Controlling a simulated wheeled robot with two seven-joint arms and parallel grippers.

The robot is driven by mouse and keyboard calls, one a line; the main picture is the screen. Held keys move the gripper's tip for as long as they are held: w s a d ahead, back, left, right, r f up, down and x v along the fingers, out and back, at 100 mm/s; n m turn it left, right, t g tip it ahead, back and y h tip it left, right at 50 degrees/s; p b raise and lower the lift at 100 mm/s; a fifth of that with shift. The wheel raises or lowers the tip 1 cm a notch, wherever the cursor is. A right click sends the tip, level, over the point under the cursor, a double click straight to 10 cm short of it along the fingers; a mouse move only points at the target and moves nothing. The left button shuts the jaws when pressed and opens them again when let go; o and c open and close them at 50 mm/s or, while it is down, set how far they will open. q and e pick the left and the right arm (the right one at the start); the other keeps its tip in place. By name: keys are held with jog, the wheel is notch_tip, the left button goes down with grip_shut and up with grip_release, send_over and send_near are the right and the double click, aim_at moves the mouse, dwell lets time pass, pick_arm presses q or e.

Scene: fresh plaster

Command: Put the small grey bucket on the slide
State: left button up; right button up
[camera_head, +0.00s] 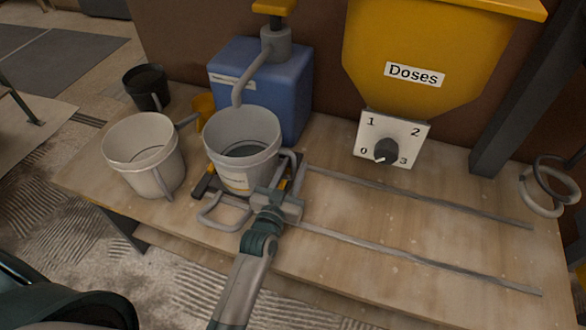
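The grey bucket (236,172) has a pale label and stands upright at the left end of the slide's rails (420,257). Dark and yellow parts of the slide's carriage (204,184) show beside its base. A grey loop handle (222,222) lies in front of the bucket. My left gripper (289,176) is at the bucket's front right side, its fingers close to or touching the wall. Whether the fingers are closed on anything is unclear. My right gripper is not in view.
A white bucket (155,180) stands to the left, with a black bucket (148,92) behind it. A blue container (290,85) with a pump spout is behind the grey bucket. A yellow hopper (410,45) with a dose dial (386,152) hangs above the rails, which are clear.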

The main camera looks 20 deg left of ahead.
pick_arm(q)
jog(key=shift+r, duration=0.1)
jog(key=s, duration=1.2)
jog(key=shift+a+b, duration=0.15)
jog(key=shift+b, duration=0.25)
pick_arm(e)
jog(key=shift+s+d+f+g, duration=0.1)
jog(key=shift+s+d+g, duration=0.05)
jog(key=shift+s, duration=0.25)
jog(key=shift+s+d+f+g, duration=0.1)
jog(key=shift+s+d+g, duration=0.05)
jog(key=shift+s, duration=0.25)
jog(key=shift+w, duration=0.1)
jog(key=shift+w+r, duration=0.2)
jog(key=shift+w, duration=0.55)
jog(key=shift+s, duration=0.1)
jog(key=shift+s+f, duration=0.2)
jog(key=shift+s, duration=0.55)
